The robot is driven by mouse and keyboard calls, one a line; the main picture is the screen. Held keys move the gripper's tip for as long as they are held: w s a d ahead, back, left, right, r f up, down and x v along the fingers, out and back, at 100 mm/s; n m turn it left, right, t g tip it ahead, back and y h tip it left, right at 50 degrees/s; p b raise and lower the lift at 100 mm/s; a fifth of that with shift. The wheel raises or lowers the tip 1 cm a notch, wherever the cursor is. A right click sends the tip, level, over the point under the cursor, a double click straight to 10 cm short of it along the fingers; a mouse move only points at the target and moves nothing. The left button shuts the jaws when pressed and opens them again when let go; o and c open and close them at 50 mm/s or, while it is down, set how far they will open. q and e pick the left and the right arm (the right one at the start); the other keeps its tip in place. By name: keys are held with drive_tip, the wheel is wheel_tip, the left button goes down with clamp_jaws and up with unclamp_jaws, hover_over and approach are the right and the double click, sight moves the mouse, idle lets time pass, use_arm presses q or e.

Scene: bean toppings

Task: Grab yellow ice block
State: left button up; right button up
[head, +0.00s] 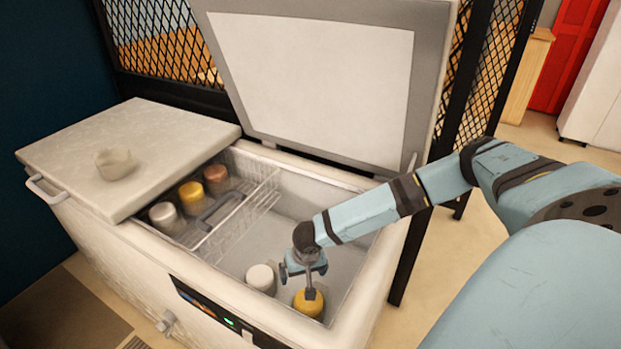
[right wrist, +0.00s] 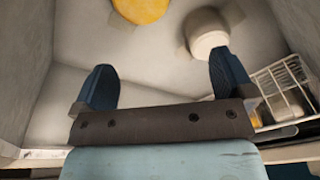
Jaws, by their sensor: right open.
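A yellow ice block (head: 308,303) sits on the floor of the open chest freezer, near its front right corner. It also shows at the top edge of the right wrist view (right wrist: 140,9), partly cut off. My right gripper (head: 303,268) is inside the freezer, at the yellow block in the head view. In the right wrist view its two fingers (right wrist: 160,82) are spread wide with nothing between them, and the yellow block lies beyond them. My left gripper is not in view.
A white block (head: 261,279) stands just left of the yellow one. A wire basket (head: 262,197) at the freezer's left holds white, yellow and brown blocks. The right lid (head: 310,85) stands open; the left lid (head: 125,150) is closed with a pale block (head: 114,164) on it.

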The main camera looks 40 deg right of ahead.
drive_tip(key=s+f, duration=0.2)
drive_tip(key=s, duration=0.1)
drive_tip(key=b, duration=0.1)
hover_over(310, 303)
drive_tip(key=shift+g, duration=0.3)
wheel_tip(310, 303, down, 7)
drive_tip(key=shift+r, duration=0.1)
drive_tip(key=f, duration=0.2)
drive_tip(key=w+f+b, duration=0.1)
drive_tip(key=f, duration=0.2)
drive_tip(key=shift+d+f, duration=0.2)
drive_tip(key=shift+f, duration=0.05)
drive_tip(key=shift+w+d+f, duration=0.1)
drive_tip(key=shift+f, duration=0.2)
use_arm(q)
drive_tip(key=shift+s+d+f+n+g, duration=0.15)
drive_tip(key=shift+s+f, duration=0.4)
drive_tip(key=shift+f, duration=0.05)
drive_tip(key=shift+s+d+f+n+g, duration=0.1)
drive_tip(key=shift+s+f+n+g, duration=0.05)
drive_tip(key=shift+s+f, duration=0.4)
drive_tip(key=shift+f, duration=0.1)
use_arm(e)
drive_tip(key=c, duration=0.9)
drive_tip(key=shift+r, duration=0.1)
